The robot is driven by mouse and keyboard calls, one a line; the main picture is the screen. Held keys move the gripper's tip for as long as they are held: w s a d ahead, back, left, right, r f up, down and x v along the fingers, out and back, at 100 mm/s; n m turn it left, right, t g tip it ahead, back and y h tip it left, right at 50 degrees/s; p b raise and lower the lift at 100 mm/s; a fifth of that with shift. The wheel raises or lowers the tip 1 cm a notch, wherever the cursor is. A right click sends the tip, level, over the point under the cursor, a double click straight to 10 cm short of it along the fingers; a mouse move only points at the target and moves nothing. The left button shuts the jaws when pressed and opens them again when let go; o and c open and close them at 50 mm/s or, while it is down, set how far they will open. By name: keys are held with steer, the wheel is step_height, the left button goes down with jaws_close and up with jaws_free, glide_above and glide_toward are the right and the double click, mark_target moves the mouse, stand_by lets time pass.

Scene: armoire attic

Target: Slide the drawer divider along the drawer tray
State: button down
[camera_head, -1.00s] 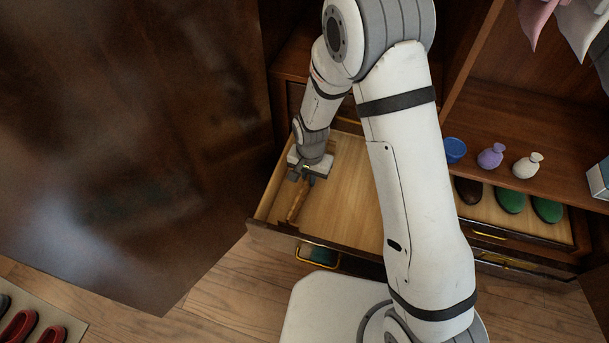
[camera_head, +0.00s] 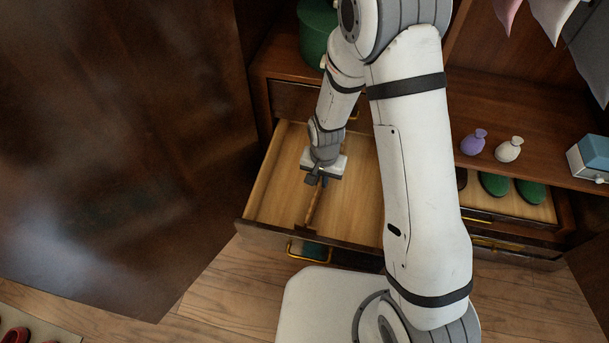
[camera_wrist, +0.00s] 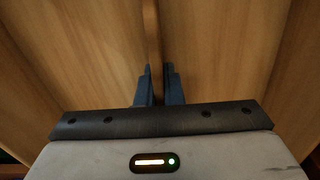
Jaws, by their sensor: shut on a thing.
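The drawer tray (camera_head: 274,200) is an open, light wooden drawer pulled out of the armoire. The drawer divider (camera_head: 312,207) is a thin brown wooden strip that runs from front to back inside it, left of the middle of the part I see. My gripper (camera_head: 316,181) reaches down into the drawer and is shut on the divider. In the wrist view the divider (camera_wrist: 153,40) passes between the two dark fingers (camera_wrist: 158,88), with bare tray floor on both sides. My arm hides the right part of the drawer.
A large dark door panel (camera_head: 110,150) stands left of the drawer. A green round box (camera_head: 317,35) stands behind. The tray floor is clear left of the divider.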

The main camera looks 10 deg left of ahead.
steer(key=shift+d, duration=0.65)
steer(key=shift+s, duration=0.1)
steer(key=c, duration=1.5)
jaws_free()
step_height(320, 180, up, 8)
steer(key=p, duration=0.3)
steer(key=shift+f, duration=0.1)
